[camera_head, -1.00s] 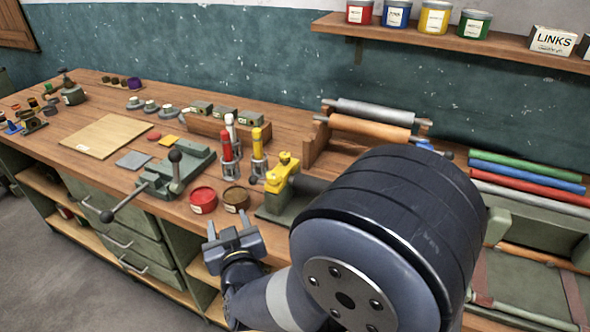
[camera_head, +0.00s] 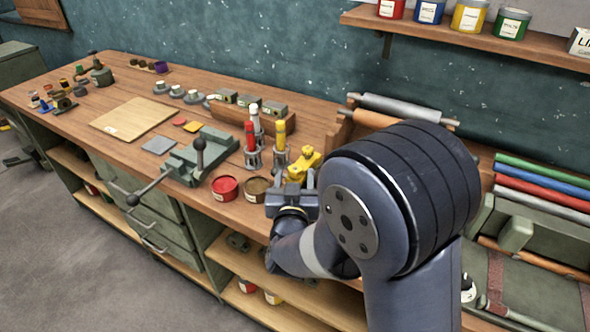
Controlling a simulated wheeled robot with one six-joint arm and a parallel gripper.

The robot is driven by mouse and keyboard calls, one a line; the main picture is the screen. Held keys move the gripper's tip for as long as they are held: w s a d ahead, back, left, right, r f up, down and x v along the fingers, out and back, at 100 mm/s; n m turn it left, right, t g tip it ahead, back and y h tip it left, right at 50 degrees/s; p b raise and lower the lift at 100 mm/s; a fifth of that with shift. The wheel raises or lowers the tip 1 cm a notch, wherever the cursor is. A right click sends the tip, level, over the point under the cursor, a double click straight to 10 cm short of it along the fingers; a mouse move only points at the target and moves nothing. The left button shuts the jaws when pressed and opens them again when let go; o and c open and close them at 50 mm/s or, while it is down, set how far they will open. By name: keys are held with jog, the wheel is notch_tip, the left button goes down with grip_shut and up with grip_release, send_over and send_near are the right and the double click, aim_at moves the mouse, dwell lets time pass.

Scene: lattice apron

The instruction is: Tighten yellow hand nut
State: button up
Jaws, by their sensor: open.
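A yellow fitting with lobed knobs (camera_head: 305,163) stands on the bench right of the middle. It looks like the yellow hand nut, but its lower part and its mount are hidden behind my gripper and arm. My gripper (camera_head: 291,180) is open, its two fingers pointing toward the bench just in front of the yellow fitting. Nothing shows between the fingers. I cannot tell whether a finger touches the fitting.
A red tin (camera_head: 225,188) and a brown tin (camera_head: 258,189) stand left of my gripper. Red (camera_head: 250,140) and yellow (camera_head: 280,140) upright tubes stand behind. A green vise (camera_head: 200,158) is further left. A roller rack (camera_head: 400,108) stands behind my arm.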

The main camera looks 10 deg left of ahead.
jog(key=shift+w+a, duration=0.1)
jog(key=shift+w, duration=0.75)
jog(key=shift+c, duration=0.3)
jog(key=c, duration=0.9)
